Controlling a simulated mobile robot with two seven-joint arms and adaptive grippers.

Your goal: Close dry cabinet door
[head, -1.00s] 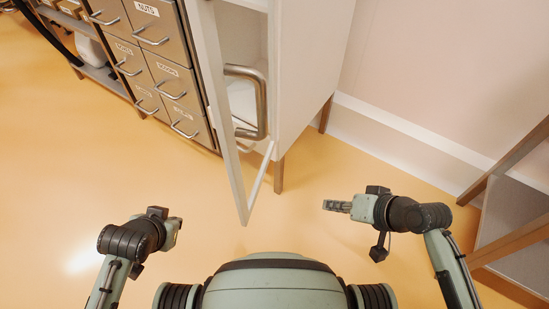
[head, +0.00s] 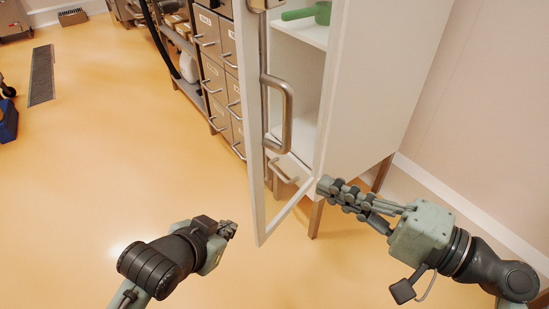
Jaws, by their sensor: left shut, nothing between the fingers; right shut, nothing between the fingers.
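The dry cabinet (head: 375,90) is a tall white cabinet on brown legs, right of centre in the head view. Its glass door (head: 255,130) has a pale frame and stands open, swung out towards me. A curved metal handle (head: 287,115) is on the door. My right gripper (head: 324,187) is shut and empty, with its fingertips in front of the cabinet's lower front corner, right of the door; I cannot tell whether it touches. My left gripper (head: 230,230) is shut and empty, low over the floor to the left of the door's bottom corner.
A green scoop-like item (head: 308,13) sits on the cabinet's upper shelf. Metal drawers (head: 215,75) stand left of the cabinet. A pink wall (head: 480,110) is on the right.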

